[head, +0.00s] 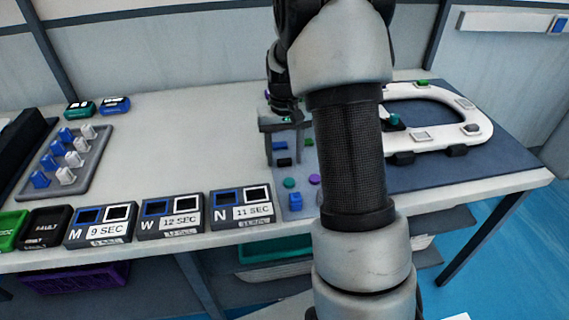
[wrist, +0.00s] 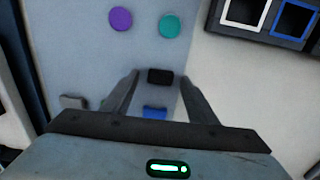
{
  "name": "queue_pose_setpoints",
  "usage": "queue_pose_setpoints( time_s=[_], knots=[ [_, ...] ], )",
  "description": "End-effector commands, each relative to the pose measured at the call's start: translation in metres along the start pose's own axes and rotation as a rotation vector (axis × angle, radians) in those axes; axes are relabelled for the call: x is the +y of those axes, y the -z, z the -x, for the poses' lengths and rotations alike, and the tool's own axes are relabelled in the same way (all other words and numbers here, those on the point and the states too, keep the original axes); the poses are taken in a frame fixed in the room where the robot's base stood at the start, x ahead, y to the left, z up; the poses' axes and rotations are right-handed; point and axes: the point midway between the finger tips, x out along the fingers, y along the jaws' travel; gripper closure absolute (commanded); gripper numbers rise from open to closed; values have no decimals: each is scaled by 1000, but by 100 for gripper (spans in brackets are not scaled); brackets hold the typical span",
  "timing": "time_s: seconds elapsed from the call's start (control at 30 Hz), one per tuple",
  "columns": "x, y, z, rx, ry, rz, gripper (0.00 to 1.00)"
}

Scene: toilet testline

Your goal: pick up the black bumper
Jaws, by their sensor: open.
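The black bumper (wrist: 160,76) is a small dark block lying on the grey-blue tray (wrist: 90,60). In the wrist view it shows between the fingertips of my gripper (wrist: 159,85), with a gap on each side. My gripper (head: 284,158) is open and points down above the tray in the head view. The bumper (head: 284,162) also shows there between the fingers. I cannot tell how high the fingertips are above it. A blue block (wrist: 155,112) lies next to the bumper, nearer the palm and partly hidden by it.
Purple (wrist: 121,18) and teal (wrist: 169,26) discs lie close by on the tray. A white toilet seat (head: 482,118) with dark pads lies at right on a dark mat (head: 430,178). Labelled boxes (head: 243,208) line the front edge; a peg tray (head: 92,172) is at left. The table's middle is clear.

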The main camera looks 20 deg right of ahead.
Motion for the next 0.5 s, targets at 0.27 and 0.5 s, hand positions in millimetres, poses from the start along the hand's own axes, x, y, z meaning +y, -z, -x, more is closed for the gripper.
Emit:
queue_pose_setpoints(
  time_s=[0.27, 0.5],
  knots=[
    [0, 0, 1, 0, 0, 0, 87],
    [0, 0, 1, 0, 0, 0, 90]
  ],
)
